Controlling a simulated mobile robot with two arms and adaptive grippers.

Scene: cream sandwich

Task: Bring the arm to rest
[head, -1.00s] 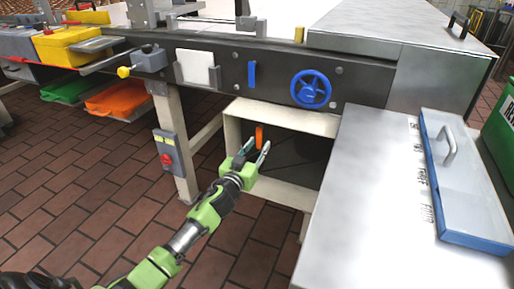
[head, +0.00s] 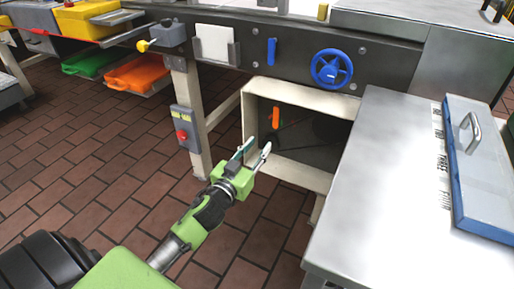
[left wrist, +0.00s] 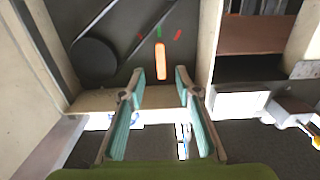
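My left gripper (head: 257,153) is open and empty, in front of the cream open box (head: 258,87) under the machine. Its two fingers also show in the left wrist view (left wrist: 158,90), spread apart. An orange lever (head: 276,118) stands inside the box. In the left wrist view the orange lever (left wrist: 160,61) is upright beyond the fingertips, apart from them, with a red and a green mark near its upper end. My right gripper is not in view.
A steel table (head: 385,190) with a blue-edged lidded box (head: 478,175) stands on the right. A machine leg carries a grey switch box with a red button (head: 183,135). A blue wheel (head: 332,69) is on the machine front.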

